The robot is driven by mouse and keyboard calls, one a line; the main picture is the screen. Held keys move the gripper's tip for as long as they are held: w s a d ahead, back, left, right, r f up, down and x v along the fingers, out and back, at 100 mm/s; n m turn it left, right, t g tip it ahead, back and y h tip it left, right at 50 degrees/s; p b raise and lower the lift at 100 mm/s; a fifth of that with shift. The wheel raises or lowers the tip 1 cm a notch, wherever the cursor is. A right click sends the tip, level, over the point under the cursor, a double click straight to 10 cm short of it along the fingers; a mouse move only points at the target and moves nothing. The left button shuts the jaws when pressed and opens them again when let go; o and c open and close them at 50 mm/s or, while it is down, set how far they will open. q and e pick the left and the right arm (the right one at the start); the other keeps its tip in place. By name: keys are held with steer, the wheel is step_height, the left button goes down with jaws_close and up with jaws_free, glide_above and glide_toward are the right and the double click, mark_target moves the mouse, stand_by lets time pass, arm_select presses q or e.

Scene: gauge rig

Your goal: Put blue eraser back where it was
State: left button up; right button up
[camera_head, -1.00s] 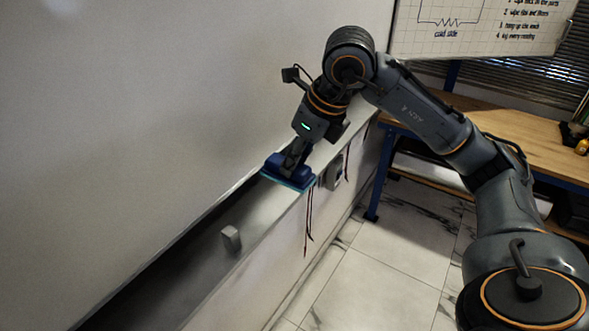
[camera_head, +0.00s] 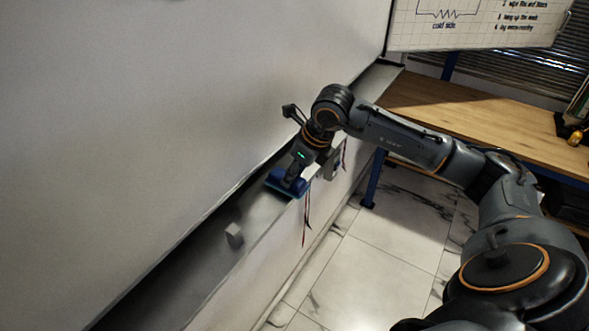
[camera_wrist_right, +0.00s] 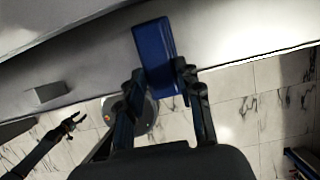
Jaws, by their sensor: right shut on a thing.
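The blue eraser (camera_head: 278,184) has a lighter blue-teal underside. It is at the grey ledge (camera_head: 190,275) below the whiteboard, near the ledge's front edge. My right gripper (camera_head: 293,180) is shut on it from above. In the right wrist view the eraser (camera_wrist_right: 153,48) sits between the two fingers of the right gripper (camera_wrist_right: 160,80). I cannot tell whether its underside touches the ledge. My left gripper (camera_wrist_right: 72,122) shows only in the right wrist view, at the lower left over the floor, with its fingers apart and empty.
A small grey block (camera_head: 234,235) stands on the ledge, nearer than the eraser. The whiteboard (camera_head: 150,110) rises behind. Dark and red cords (camera_head: 306,215) hang at the ledge's front. A wooden table (camera_head: 470,120) stands at the right. The ledge between block and eraser is clear.

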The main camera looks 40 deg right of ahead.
steer(key=o, duration=1)
arm_select(q)
steer(key=shift+w, duration=0.3)
arm_select(e)
steer(key=shift+o, duration=1)
steer(key=shift+s+d+r+b, duration=0.1)
steer(key=shift+r+b, duration=0.3)
steer(key=shift+r, duration=0.05)
arm_select(q)
step_height(320, 180, down, 4)
steer(key=b, duration=0.3)
steer(key=shift+f, duration=0.15)
arm_select(e)
steer(key=v, duration=1.1)
steer(key=shift+s, duration=0.1)
